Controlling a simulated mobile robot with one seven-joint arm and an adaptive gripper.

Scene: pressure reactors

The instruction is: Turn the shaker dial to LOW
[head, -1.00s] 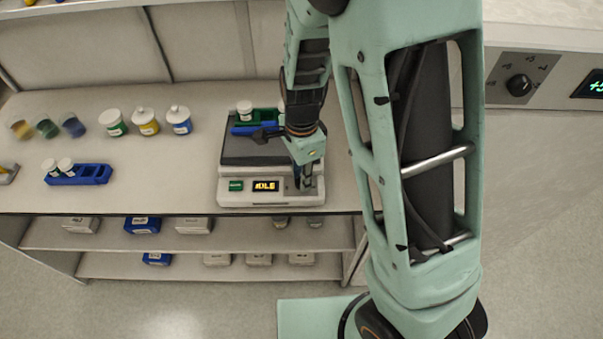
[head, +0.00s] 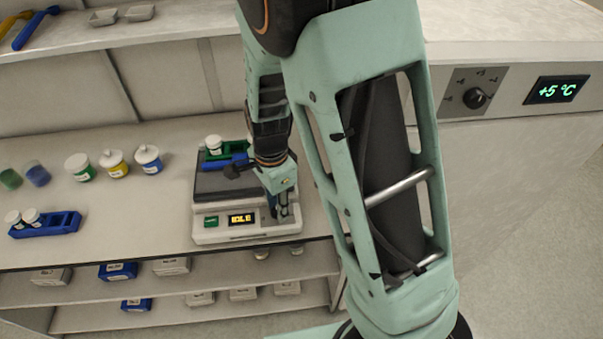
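The shaker (head: 207,233) stands on the bench near its front edge, with a dark platform (head: 212,186) on top. Its front panel has a green button (head: 210,221) and a lit display (head: 241,219) that appears to read IDLE. My gripper (head: 281,213) points down at the right end of this panel, right of the display. The dial is not distinguishable; my gripper covers that part of the panel. I cannot tell whether the fingers touch a dial or are closed on it. Dial markings are not readable.
A green rack (head: 232,152) and a blue rack (head: 226,163) sit on the platform. Lidded jars (head: 115,164) and a blue rack with jars (head: 62,224) stand left on the bench. At right, a cabinet has another knob (head: 475,98) and a +5 °C display (head: 556,90).

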